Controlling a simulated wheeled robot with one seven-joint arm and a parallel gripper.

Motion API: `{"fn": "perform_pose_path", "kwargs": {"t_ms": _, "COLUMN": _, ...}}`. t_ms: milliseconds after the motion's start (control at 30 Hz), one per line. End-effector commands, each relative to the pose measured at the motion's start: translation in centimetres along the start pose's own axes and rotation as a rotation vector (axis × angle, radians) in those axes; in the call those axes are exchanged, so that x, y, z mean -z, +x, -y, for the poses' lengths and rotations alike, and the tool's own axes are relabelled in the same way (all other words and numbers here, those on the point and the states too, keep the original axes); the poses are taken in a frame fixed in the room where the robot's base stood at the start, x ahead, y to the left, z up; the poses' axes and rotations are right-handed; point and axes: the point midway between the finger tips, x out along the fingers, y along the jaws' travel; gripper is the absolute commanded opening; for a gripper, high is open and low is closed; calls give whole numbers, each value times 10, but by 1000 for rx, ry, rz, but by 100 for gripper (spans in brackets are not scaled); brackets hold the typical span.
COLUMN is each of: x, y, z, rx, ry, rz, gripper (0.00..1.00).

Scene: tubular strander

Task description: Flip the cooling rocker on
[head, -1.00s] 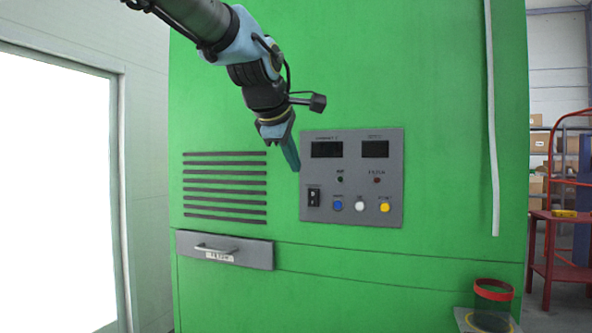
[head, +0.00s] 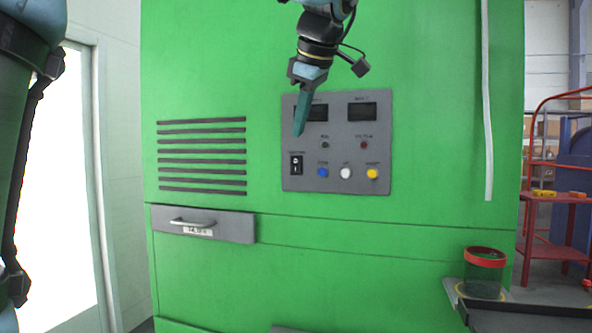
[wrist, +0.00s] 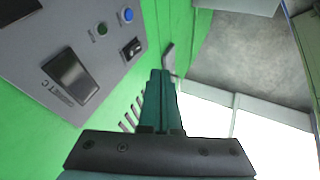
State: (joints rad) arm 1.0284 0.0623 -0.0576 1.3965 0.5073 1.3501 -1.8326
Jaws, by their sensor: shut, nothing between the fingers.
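The cooling rocker (head: 296,165) is a small black rocker switch at the lower left of the grey control panel (head: 336,182). Its label is too small to read. In the wrist view the black rocker (wrist: 131,48) shows to the upper left of the fingers. My gripper (head: 299,133) is shut and empty, its teal fingers pointing down. In the head view its tips are a short way above the rocker. In the wrist view the shut fingers (wrist: 160,73) appear apart from the panel face. The fingers hide part of the left display.
Right of the rocker are a blue button (head: 322,172), a white button (head: 345,173) and a yellow button (head: 372,174). Two dark displays sit above. A drawer handle (head: 191,222) sticks out at lower left. A red-rimmed container (head: 485,256) stands at lower right.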

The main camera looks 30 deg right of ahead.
Motion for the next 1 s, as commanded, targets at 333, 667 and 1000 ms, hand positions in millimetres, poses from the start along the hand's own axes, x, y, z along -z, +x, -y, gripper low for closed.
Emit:
{"fn": "perform_pose_path", "kwargs": {"t_ms": 333, "x": 0, "y": -3, "z": 0, "rx": 9, "ry": 0, "rz": -17, "gripper": 0}}
{"fn": "perform_pose_path", "kwargs": {"t_ms": 667, "x": 2, "y": 26, "z": 1, "rx": 14, "ry": 1, "rz": -18, "gripper": 0}}
{"fn": "perform_pose_path", "kwargs": {"t_ms": 1000, "x": 3, "y": 94, "z": 1, "rx": 15, "ry": 1, "rz": -17, "gripper": 0}}
